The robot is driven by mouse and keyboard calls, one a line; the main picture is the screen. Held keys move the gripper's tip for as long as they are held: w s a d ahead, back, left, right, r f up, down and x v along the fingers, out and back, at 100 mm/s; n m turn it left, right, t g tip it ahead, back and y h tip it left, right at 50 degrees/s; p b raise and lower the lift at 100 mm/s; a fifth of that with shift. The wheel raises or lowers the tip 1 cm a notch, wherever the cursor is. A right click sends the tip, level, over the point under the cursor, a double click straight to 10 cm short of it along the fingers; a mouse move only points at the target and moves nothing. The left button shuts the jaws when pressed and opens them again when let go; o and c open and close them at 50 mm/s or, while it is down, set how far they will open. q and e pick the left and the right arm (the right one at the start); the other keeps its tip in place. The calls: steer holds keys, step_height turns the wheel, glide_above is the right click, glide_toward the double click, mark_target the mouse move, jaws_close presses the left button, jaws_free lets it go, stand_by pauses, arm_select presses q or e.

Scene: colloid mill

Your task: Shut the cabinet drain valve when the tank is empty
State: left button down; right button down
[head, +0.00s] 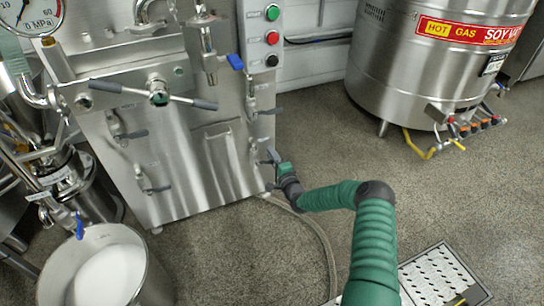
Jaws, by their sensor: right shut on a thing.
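The steel cabinet (168,150) stands in the middle left of the head view. My right gripper (275,164) is at its lower right edge, at the end of my green arm. It is shut on what looks like the handle of the cabinet drain valve (269,157), which the gripper partly hides. The valve's exact angle cannot be told. A pale hose (318,232) runs from the cabinet's lower right corner over the floor. The inside of the tank and its liquid level do not show. My left gripper is not in view.
A steel bucket (152,285) with white liquid stands at the lower left under a blue-handled tap (79,226). A floor drain grate (437,276) lies at the lower right. A round soy milk boiler (400,80) stands at the upper right.

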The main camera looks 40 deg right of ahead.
steer(key=shift+s+d+f, duration=0.1)
steer(key=shift+d+f, duration=0.05)
steer(key=shift+f, duration=0.05)
steer(key=c, duration=1.3)
jaws_free()
steer(key=p+v, duration=0.8)
steer(key=v, duration=0.9)
steer(key=shift+p, duration=0.3)
